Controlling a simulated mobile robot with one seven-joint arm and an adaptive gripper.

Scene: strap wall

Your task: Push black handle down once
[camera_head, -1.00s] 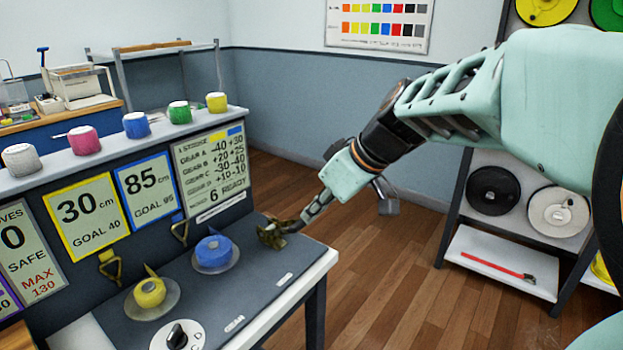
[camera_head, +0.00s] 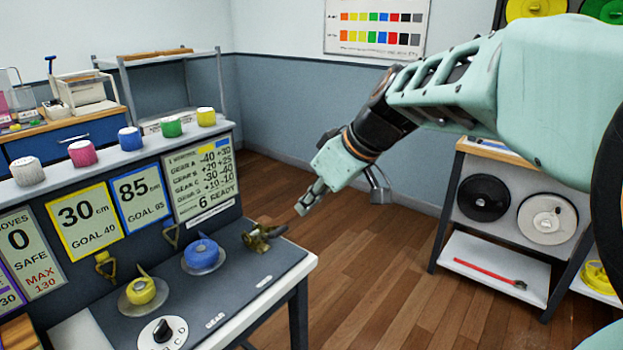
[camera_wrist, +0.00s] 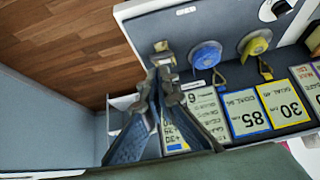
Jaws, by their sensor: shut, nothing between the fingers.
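A small brass mechanism (camera_head: 257,238) sits at the right end of the grey bench top. A short lever sticks out from it to the right; at this size I cannot clearly tell whether it is the black handle. My gripper (camera_head: 308,207) is shut and empty, in the air above and to the right of the mechanism, apart from it. In the wrist view, my gripper fingers (camera_wrist: 160,75) point toward the brass mechanism (camera_wrist: 164,54), partly covering its near side.
A blue spool (camera_head: 202,252) and a yellow spool (camera_head: 142,291) sit left of the mechanism. A white dial (camera_head: 165,332) with a black knob is at the front. Display panels (camera_head: 143,196) stand behind, with several coloured pegs on the ledge above. Floor right of the bench is clear.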

